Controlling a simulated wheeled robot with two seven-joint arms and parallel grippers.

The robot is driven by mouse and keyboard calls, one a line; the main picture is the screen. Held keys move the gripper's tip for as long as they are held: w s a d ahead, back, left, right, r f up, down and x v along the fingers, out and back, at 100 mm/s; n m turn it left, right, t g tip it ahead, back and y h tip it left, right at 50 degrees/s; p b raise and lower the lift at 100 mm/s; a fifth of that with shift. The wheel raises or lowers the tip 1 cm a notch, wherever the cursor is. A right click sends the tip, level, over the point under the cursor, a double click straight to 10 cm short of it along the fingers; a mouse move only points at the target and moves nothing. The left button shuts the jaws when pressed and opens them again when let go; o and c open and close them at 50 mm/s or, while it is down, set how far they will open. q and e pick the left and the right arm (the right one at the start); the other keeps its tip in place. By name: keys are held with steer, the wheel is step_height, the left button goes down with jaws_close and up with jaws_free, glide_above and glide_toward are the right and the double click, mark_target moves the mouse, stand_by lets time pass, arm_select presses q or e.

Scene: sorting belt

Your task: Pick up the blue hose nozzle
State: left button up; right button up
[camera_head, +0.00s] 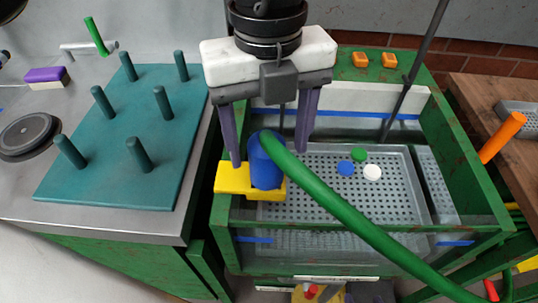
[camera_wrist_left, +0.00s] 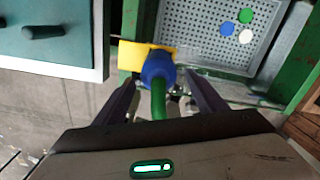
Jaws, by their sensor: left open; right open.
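The blue hose nozzle (camera_head: 265,165) stands upright in a yellow holder (camera_head: 232,178) on the front left rim of the green-framed basin. A green hose (camera_head: 340,205) runs from its top to the lower right. In the left wrist view the nozzle (camera_wrist_left: 158,66) is in front of the yellow holder (camera_wrist_left: 130,55). My left gripper (camera_head: 268,157) is open and empty, with one finger on each side of the nozzle in the head view. In the left wrist view the open fingers (camera_wrist_left: 163,82) straddle the hose and nozzle; contact is not visible. My right gripper is not in view.
The basin (camera_head: 505,232) has a perforated tray (camera_head: 325,170) with green, blue and white caps. A teal peg board (camera_head: 105,185) stands on the left table. A dark rod (camera_head: 412,75) leans at the back right. An orange handle (camera_head: 502,137) sticks up on the right.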

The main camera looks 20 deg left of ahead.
arm_select(q)
steer(key=shift+w+a+f+p, duration=0.1)
steer(key=shift+f, duration=0.95)
steer(key=shift+w+a+f+p, duration=0.1)
steer(key=shift+w+f, duration=0.05)
steer(key=shift+f, duration=0.9)
steer(key=shift+w+a+f+p, duration=0.1)
steer(key=shift+f, duration=0.95)
steer(key=shift+r, duration=0.1)
steer(key=c, duration=1.2)
